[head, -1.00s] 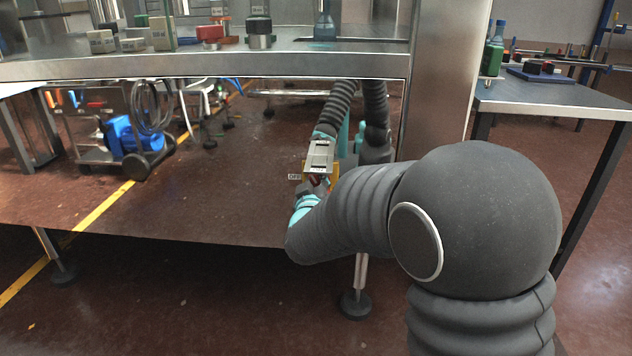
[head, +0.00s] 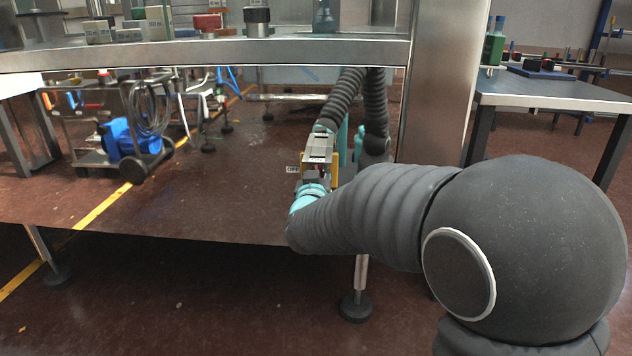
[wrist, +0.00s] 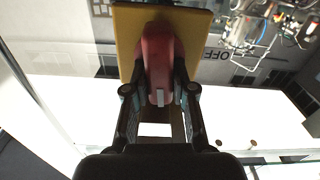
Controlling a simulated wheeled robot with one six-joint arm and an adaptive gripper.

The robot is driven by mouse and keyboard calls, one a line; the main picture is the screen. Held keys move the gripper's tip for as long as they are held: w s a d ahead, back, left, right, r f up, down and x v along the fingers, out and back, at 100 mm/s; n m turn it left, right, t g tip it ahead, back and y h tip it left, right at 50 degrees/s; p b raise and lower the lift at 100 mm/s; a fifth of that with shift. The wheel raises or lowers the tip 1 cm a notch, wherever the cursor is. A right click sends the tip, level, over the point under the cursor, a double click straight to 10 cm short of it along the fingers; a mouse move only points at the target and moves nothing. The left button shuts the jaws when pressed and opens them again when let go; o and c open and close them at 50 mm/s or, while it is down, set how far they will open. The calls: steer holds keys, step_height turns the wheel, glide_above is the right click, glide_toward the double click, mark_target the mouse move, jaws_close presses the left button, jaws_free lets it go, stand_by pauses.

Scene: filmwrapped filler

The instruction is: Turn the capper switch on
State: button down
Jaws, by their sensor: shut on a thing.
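The capper switch has a red handle (wrist: 157,50) on a yellow plate (wrist: 128,45). In the wrist view my gripper (wrist: 160,88) has one dark finger on each side of the red handle and is shut on it. The handle's long side runs up and down in that picture. The OFF label (wrist: 217,54) shows upside down, to the right of the plate. In the head view the yellow plate (head: 334,166) is small and partly hidden by my gripper; the OFF label (head: 292,169) is just left of it. No ON label can be read.
A steel shelf (head: 200,54) with several small items runs above the switch. A steel post (head: 440,90) stands right of it, with a side table (head: 550,94) beyond. The shiny panel below the shelf seems to mirror the room and my arm. A table foot (head: 355,305) stands below.

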steer(key=shift+m+b, duration=0.45)
steer(key=shift+m, duration=0.15)
steer(key=c, duration=1)
jaws_free()
steer(key=shift+o, duration=0.2)
steer(key=shift+s, duration=0.1)
steer(key=s, duration=1.2)
steer(key=shift+a, duration=0.15)
steer(key=shift+m, duration=0.3)
